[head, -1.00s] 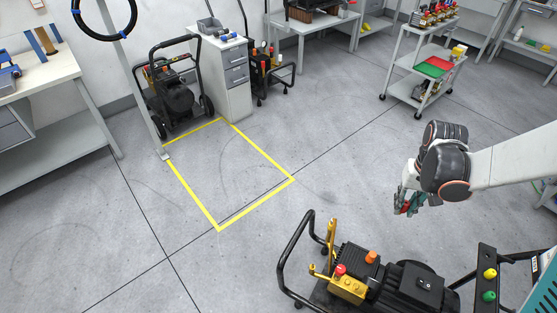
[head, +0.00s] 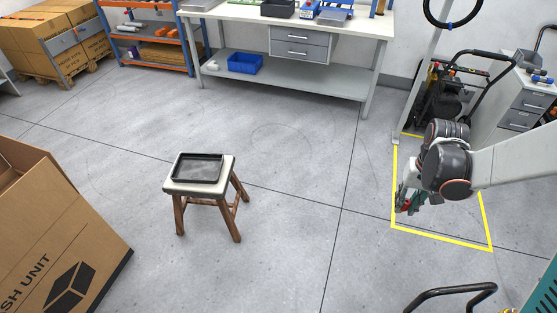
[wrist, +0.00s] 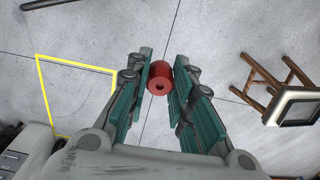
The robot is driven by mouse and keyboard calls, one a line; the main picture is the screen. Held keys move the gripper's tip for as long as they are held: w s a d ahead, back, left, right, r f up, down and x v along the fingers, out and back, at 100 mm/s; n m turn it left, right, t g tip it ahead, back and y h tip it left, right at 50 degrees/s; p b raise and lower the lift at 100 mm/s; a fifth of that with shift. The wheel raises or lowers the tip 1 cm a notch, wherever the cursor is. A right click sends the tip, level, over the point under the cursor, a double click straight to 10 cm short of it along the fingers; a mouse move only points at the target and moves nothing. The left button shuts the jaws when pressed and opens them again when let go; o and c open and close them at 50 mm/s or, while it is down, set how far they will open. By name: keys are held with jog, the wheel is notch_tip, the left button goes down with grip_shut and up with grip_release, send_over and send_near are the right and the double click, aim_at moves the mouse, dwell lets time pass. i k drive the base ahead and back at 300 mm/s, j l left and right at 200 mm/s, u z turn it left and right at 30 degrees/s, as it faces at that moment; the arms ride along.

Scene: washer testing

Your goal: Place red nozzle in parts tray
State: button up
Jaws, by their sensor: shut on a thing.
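The red nozzle (wrist: 160,78) is held between the fingertips of my gripper (wrist: 161,82) in the wrist view. It is a short red cylinder with a hole in its end. In the head view my gripper (head: 408,203) hangs above the floor at the right, over the yellow-marked area, and little of the nozzle shows there. A black tray (head: 197,182) lies on a small stool (head: 172,186) left of the middle, well away from my gripper. It looks empty. The stool is partly visible at the right of the wrist view (wrist: 272,112).
A large cardboard box (head: 75,250) stands at the lower left. A workbench (head: 228,24) with a blue bin (head: 245,63) is at the back. A pressure washer (head: 437,100) stands at the right. The floor between gripper and stool is clear.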

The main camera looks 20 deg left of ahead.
aim_at(200, 169)
jog(key=i+j+u, duration=0.1)
jog(key=j+u, duration=0.3)
jog(key=i+j+u, duration=0.15)
jog(key=u, duration=0.25)
jog(key=i+j+u, duration=0.2)
jog(key=u, duration=0.15)
jog(key=i+j+u, duration=0.2)
jog(key=u, duration=0.2)
jog(key=i+j, duration=0.2)
jog(key=i, duration=0.2)
jog(key=i+j+u, duration=0.15)
jog(key=i, duration=0.25)
